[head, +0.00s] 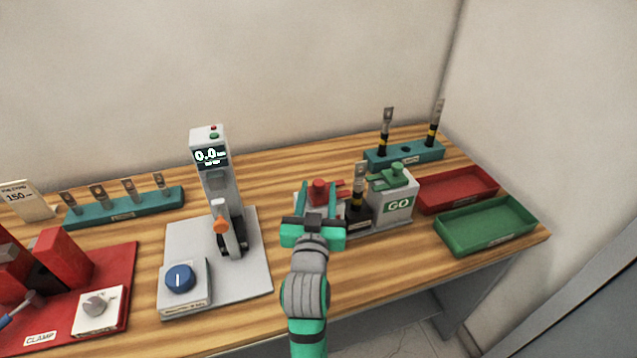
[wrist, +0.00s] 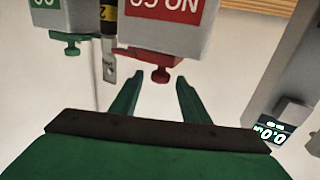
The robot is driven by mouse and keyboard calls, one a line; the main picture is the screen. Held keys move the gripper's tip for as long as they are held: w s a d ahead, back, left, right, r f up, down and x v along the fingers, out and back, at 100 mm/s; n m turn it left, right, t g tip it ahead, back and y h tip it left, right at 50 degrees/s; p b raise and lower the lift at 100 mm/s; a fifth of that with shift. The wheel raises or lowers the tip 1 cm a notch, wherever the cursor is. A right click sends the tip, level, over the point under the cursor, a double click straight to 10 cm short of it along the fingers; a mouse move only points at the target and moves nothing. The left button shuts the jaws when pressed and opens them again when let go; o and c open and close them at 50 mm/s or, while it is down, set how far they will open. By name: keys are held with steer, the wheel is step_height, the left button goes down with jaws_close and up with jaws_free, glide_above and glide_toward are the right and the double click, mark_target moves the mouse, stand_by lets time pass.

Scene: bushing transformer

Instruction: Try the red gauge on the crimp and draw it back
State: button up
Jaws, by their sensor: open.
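The red gauge (head: 320,184) sits on the stand (head: 402,224) in the middle of the table. Its block with a red label shows upside down in the wrist view (wrist: 166,12), with a red knob pointing toward me. My gripper (head: 318,196) is open, its fingers either side of the knob; the wrist view shows its fingertips (wrist: 157,84) apart and empty. A crimped lug (head: 360,175) stands upright in a black holder right of the red gauge. My gripper hides much of the gauge in the head view.
The green GO gauge (head: 394,202) stands right of the lug. A red tray (head: 457,190) and green tray (head: 487,222) lie farther right. A teal rack (head: 404,155) is behind. A display tester (head: 212,160) stands left.

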mark_target(318, 188)
steer(key=shift+w+d, duration=0.1)
steer(key=shift+w, duration=1.55)
jaws_close()
